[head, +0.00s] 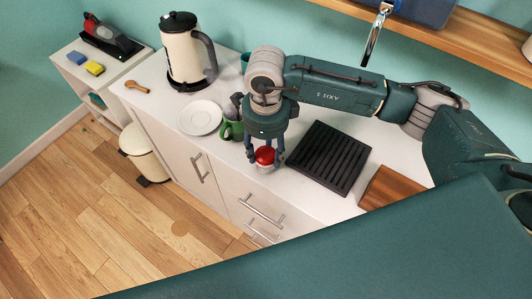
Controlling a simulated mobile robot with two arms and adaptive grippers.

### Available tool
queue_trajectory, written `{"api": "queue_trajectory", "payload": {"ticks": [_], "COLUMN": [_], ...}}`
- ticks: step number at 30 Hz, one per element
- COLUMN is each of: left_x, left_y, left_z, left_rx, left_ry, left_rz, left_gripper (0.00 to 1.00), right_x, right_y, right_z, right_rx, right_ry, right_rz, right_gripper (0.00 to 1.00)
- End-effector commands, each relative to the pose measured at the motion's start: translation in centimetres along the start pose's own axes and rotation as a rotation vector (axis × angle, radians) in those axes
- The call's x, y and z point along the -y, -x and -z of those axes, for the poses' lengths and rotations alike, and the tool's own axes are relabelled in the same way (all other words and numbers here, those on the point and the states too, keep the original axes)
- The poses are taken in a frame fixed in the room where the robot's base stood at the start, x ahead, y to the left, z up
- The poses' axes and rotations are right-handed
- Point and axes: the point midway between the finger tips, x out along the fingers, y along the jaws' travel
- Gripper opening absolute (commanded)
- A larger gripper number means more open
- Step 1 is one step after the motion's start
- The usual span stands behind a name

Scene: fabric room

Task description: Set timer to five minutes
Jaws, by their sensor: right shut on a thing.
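The timer (265,157) is a small round thing with a red top and a pale base, upright on the white counter near its front edge. My right gripper (264,160) points down over it from above. Its two fingers are shut on the timer, one on each side. The timer's dial marks are too small to read. My left gripper is not in view.
A green mug (232,131) and a white plate (200,118) stand close left of my right gripper. A black slatted rack (322,157) lies close right, with a wooden board (393,188) beyond. A cream kettle (184,55) stands at the back left.

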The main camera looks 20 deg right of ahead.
Motion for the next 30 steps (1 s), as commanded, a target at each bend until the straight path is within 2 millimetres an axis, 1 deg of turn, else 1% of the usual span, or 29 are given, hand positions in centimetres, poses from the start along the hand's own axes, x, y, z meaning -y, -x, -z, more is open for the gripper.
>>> {"api": "queue_trajectory", "payload": {"ticks": [5,6,8,9,16,19,23,27,30], "left_x": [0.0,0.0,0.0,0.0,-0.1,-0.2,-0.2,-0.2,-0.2], "left_y": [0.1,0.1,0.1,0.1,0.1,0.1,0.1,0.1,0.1], "left_z": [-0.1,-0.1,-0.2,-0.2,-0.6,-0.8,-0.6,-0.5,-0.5], "left_rx": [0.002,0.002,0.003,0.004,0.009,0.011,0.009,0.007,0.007], "left_ry": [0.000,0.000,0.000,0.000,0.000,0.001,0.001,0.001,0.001], "left_rz": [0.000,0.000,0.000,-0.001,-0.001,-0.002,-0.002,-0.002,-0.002], "left_gripper": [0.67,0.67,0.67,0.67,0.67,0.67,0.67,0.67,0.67], "right_x": [-0.1,0.0,0.0,0.0,0.0,0.0,0.1,0.1,0.1], "right_y": [-0.1,-0.1,-0.1,-0.1,0.0,0.4,2.2,4.7,6.1], "right_z": [0.1,0.1,0.1,0.1,0.1,0.0,0.0,-0.1,0.0], "right_rx": [-0.003,-0.003,-0.003,-0.003,-0.002,0.000,0.001,0.001,0.000], "right_ry": [0.001,0.001,0.001,0.001,0.002,0.002,0.002,0.002,0.002], "right_rz": [-0.002,-0.002,-0.002,-0.002,-0.001,0.000,0.002,0.001,0.000], "right_gripper": [0.21,0.53,0.65,0.67,0.67,0.67,0.67,0.67,0.67]}}
